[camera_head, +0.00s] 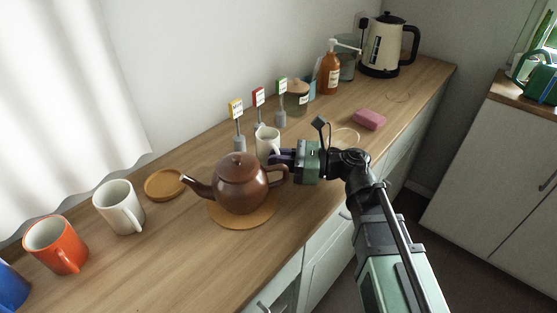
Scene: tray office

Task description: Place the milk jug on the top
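A small white jug (266,139), likely the milk jug, stands upright or is held behind the brown teapot, in front of the row of label holders. Its lower part is hidden by the teapot and my gripper. My gripper (277,156) reaches in from the right, its dark fingers at the jug's lower right side, near the teapot's handle. I cannot tell whether the fingers touch the jug or are closed on it. The wooden counter top (190,255) runs under everything.
A brown teapot (240,185) sits on a round wooden mat (243,221), close to my gripper. White (117,207) and orange (55,245) mugs and a wooden coaster (164,184) are left. A pink block (369,119), orange bottle (329,75) and kettle (384,48) are right.

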